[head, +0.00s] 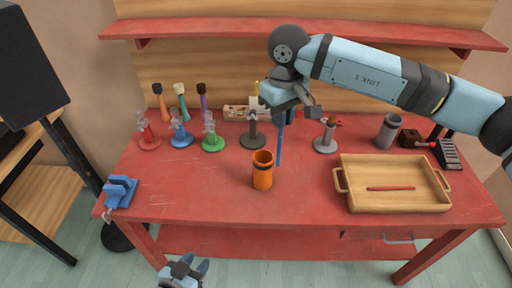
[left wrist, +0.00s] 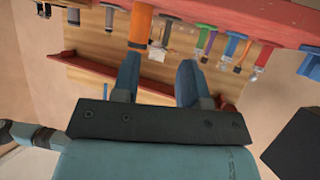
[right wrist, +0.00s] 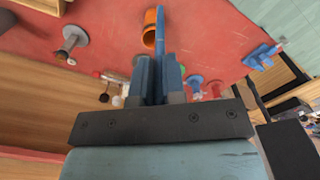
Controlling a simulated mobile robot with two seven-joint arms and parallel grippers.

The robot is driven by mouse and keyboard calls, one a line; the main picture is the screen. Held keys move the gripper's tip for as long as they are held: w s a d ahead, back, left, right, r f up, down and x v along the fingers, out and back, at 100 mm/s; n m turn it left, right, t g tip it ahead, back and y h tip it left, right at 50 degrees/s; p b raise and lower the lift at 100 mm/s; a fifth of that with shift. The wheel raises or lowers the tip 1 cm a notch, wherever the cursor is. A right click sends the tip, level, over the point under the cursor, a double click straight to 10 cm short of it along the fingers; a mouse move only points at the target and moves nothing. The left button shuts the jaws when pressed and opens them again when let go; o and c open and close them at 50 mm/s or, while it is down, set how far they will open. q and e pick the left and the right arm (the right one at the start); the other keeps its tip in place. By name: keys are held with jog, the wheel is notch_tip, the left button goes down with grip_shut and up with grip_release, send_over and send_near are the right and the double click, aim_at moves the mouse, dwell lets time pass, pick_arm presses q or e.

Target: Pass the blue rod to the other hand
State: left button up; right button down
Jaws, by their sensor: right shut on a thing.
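The blue rod (head: 279,146) hangs nearly upright from my right gripper (head: 284,116), above the red table just right of the orange cup. In the right wrist view the rod (right wrist: 160,32) sticks out between the two closed fingers (right wrist: 156,72), beside the orange cup. The upper end of the rod is hidden by the gripper. My left gripper (head: 195,263) is low in front of the table's front edge, well apart from the rod. In the left wrist view its fingers (left wrist: 158,78) stand apart with nothing between them.
The orange cup (head: 263,178) stands mid-table. Several stands, including a green one (head: 212,142), line the back left. A wooden tray (head: 400,207) with a red stick (head: 391,188) sits right. A blue vise (head: 120,191) is at the left edge. The front middle is clear.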

pick_arm(q)
jog(key=w+d+r+m+t+h, duration=0.1)
jog(key=w+d+r+h, duration=0.25)
jog(key=w+r, duration=0.2)
jog(key=w+d+r+m+h, duration=0.2)
jog(key=w+d+r, duration=0.2)
jog(key=w+r, duration=0.15)
jog(key=m+g+h, duration=0.2)
jog(key=m+h, duration=0.2)
jog(key=h, duration=0.1)
send_near(280, 142)
jog(key=shift+y, duration=0.25)
jog(key=x, duration=1.1)
jog(key=shift+r, duration=0.1)
jog(key=shift+s, duration=0.1)
pick_arm(e)
jog(key=shift+w, duration=0.1)
pick_arm(q)
grip_shut()
pick_arm(e)
jog(key=c, duration=1.1)
grip_release()
